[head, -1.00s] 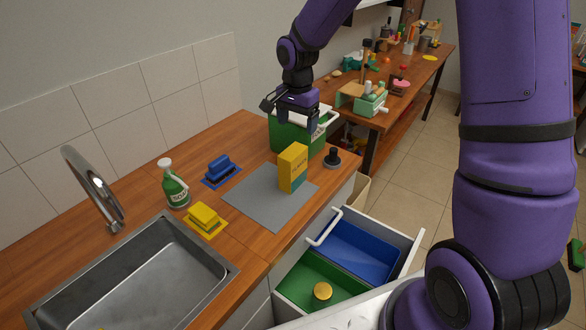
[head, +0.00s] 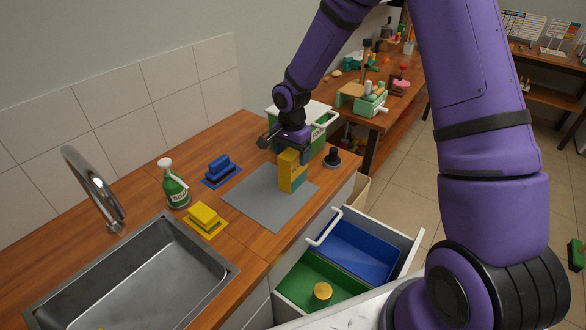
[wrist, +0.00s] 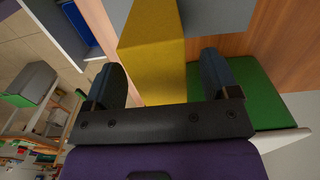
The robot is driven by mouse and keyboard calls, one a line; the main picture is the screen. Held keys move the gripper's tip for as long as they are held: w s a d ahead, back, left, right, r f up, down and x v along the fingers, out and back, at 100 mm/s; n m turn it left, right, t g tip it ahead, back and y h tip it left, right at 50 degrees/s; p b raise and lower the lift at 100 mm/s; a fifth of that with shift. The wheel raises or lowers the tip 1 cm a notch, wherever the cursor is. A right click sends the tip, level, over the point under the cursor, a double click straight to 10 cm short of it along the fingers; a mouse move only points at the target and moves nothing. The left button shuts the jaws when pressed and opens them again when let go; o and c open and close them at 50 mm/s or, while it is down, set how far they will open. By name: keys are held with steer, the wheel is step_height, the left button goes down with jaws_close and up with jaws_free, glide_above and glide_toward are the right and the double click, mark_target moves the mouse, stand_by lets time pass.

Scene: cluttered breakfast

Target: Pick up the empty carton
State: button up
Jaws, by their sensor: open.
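The carton (head: 290,174) is a yellow box with a teal lower part, standing upright on a grey mat (head: 250,199) on the wooden counter. My gripper (head: 291,150) is over its top in the head view and hides part of the top. In the wrist view the carton (wrist: 153,55) reaches up between the two dark fingers of my gripper (wrist: 171,85). The fingers are apart, one on each side, with a visible gap to the carton. Whether the carton is empty cannot be seen.
A green bin with a white lid (head: 318,140) stands close behind the carton. A dark knob-like object (head: 332,158) is to its right. An open drawer (head: 413,245) with blue and green trays is below. Sponges, a spray bottle (head: 175,186) and the sink (head: 140,285) are left.

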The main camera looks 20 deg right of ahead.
steer(key=shift+f, duration=0.95)
steer(key=c, duration=1)
steer(key=shift+r, duration=0.1)
steer(key=shift+r, duration=0.5)
steer(key=r, duration=0.2)
steer(key=shift+s+d+r, duration=0.1)
steer(key=shift+s+r, duration=0.2)
steer(key=s+d, duration=0.1)
steer(key=s, duration=0.6)
steer(key=s+d+r, duration=0.1)
steer(key=s+d, duration=0.1)
steer(key=s, duration=0.6)
steer(key=shift+d+r, duration=0.15)
steer(key=shift+d, duration=0.15)
steer(key=shift+s+d, duration=0.1)
